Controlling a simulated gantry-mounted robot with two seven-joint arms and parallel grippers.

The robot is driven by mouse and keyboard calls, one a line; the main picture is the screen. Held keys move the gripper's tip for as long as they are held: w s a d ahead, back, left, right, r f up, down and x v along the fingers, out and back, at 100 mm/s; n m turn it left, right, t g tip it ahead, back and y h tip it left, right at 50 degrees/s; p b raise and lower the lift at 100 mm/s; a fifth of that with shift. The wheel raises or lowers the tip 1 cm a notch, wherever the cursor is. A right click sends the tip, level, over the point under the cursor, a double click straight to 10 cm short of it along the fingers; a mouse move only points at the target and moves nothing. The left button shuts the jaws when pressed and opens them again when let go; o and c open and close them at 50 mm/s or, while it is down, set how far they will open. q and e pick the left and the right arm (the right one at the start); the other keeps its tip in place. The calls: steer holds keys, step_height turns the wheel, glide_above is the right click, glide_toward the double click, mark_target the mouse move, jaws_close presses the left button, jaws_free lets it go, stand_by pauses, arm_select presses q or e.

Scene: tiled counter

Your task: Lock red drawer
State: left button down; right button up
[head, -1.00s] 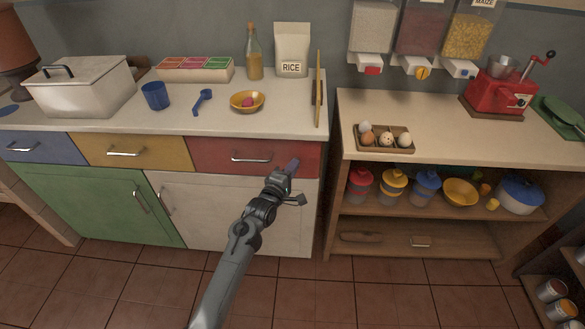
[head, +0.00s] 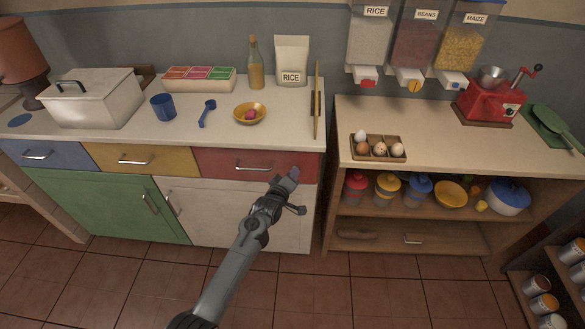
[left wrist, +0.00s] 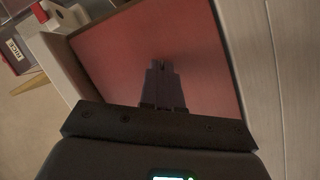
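The red drawer (head: 225,161) is the right one in the row under the left counter. It looks shut, with a metal bar handle (head: 253,168) across its middle. My left gripper (head: 293,174) is in front of the right part of its face, right of the handle. In the left wrist view the red drawer front (left wrist: 105,60) lies straight ahead of the fingers (left wrist: 160,68). The fingers are dark purple and close together, and I see nothing clearly held between them. Whether the tips touch the drawer I cannot tell. No lock or key shows clearly. My right gripper is out of view.
Yellow (head: 140,157) and blue (head: 40,153) drawers sit left of the red one, with white (head: 240,215) and green (head: 100,205) cupboard doors below. A wooden shelf unit (head: 430,130) stands to the right. The floor in front is clear.

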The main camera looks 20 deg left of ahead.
arm_select(q)
steer(key=shift+w+d+r+m+g+y+p, duration=0.1)
steer(key=shift+m+g+y+p, duration=0.45)
steer(key=shift+m, duration=0.7)
steer(key=shift+s+d+r+m+g+y+p, duration=0.15)
steer(key=shift+m+g+y+p, duration=0.1)
steer(key=shift+m+y+p, duration=0.8)
steer(key=shift+w+d+f+m+g+y+p, duration=0.2)
steer(key=shift+m+g+y, duration=0.3)
steer(key=shift+m, duration=1)
steer(key=shift+a+r, duration=0.1)
steer(key=shift+r, duration=0.05)
steer(key=c, duration=1.4)
jaws_free()
steer(key=shift+o, duration=0.2)
